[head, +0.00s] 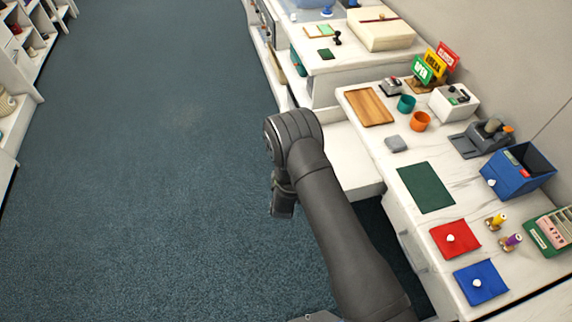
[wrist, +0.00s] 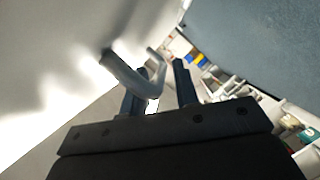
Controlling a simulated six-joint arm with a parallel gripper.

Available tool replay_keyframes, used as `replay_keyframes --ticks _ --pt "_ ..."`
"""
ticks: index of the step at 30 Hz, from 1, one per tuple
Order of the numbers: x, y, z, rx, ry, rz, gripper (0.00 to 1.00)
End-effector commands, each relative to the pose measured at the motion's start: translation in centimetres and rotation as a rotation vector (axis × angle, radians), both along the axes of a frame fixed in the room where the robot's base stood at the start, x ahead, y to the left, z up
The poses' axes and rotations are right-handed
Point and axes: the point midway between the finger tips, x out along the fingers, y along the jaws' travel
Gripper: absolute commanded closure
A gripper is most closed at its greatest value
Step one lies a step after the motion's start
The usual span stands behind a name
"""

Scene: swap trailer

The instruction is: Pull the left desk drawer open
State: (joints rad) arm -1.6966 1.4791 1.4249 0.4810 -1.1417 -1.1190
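A white panel (wrist: 50,60) with a curved grey bar handle (wrist: 128,76) fills the left of the wrist view. It looks like a drawer front; its drawer cannot be told apart for certain. My gripper (wrist: 162,84) has its two dark fingers apart, with the handle by the left finger and partly between them. A gap shows between the handle and the right finger. In the head view my gripper (head: 283,203) hangs left of the white desk (head: 455,155), mostly under my arm. A plain white section (head: 350,155) juts out from the desk; the handle is hidden there.
The desktop holds a wooden board (head: 369,107), a green mat (head: 426,187), red (head: 466,238) and blue (head: 481,287) cloths, a blue bin (head: 518,172) and cups. Another counter (head: 325,62) stands beyond. The carpet (head: 150,180) left of my arm is clear.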

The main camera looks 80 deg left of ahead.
Motion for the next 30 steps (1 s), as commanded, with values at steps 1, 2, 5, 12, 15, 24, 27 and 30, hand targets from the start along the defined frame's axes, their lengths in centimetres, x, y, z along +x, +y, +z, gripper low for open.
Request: replay_keyframes --ticks 1,2,5,12,15,24,27,30 --pt "0.0 0.0 0.0 0.0 0.0 0.0 0.68" --pt "0.0 0.0 0.0 0.0 0.0 0.0 0.68" --pt "0.0 0.0 0.0 -0.001 0.0 0.001 0.68" --pt "-0.3 -0.7 0.1 -0.003 0.0 0.001 0.68" --pt "-0.7 -1.9 0.4 -0.003 -0.001 0.002 0.68" --pt "-2.9 -8.6 2.0 -0.004 -0.002 0.004 0.68" --pt "-3.7 -10.9 2.4 -0.004 -0.002 0.004 0.68" --pt "-4.3 -12.8 2.9 -0.003 -0.001 0.004 0.68"
